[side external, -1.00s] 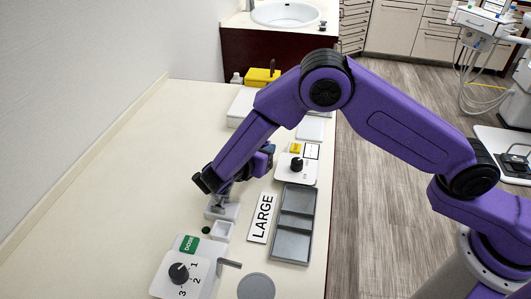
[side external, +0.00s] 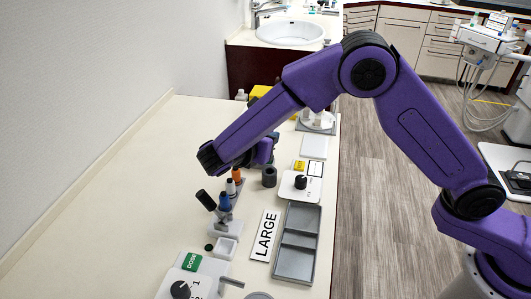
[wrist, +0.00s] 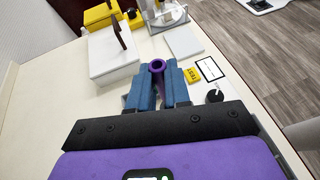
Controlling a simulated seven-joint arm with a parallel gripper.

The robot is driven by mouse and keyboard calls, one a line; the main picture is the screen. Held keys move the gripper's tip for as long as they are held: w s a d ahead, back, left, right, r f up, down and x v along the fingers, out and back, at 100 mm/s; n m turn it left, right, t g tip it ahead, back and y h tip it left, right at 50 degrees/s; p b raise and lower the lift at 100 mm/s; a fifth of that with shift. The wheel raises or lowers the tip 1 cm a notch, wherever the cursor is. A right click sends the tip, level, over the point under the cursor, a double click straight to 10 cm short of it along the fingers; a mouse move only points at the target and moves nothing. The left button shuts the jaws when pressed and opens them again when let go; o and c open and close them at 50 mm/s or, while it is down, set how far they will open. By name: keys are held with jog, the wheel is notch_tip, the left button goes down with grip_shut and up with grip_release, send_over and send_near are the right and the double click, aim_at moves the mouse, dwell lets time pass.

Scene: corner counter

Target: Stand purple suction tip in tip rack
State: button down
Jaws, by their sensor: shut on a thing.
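My gripper (wrist: 159,84) is shut on the purple suction tip (wrist: 158,66). In the wrist view the tip's round, open end shows between the blue fingers. In the side view my gripper (side external: 252,158) is above the counter, and the tip cannot be made out there. A pale grey block (side external: 226,229), which may be the tip rack, stands below and nearer the camera. A blue piece (side external: 225,202), a white piece (side external: 230,187) and an orange piece (side external: 237,174) rise in a row by it. A black cylinder (side external: 206,200) leans to their left.
The counter's left is clear.

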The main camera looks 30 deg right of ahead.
jog(key=s+d+r+n+t+y, duration=0.4)
jog(key=d+n+t+y, duration=0.15)
jog(key=n+y, duration=0.3)
jog(key=shift+n+t+h, duration=0.25)
jog(key=shift+t, duration=0.2)
jog(key=w+a+f, duration=0.2)
jog(key=w+f, duration=0.1)
jog(key=w, duration=0.1)
jog(key=w+a+f, duration=0.1)
jog(key=w+f, duration=0.2)
jog(key=w, duration=0.1)
jog(key=w+a+f, duration=0.2)
jog(key=w+f, duration=0.1)
jog(key=w, duration=0.1)
jog(key=shift+w+a, duration=0.2)
jog(key=shift+a, duration=0.1)
jog(key=shift+w+a+f, duration=0.1)
jog(key=shift+w+f, duration=0.2)
jog(key=shift+f, duration=1.6)
jog(key=shift+f, duration=0.15)
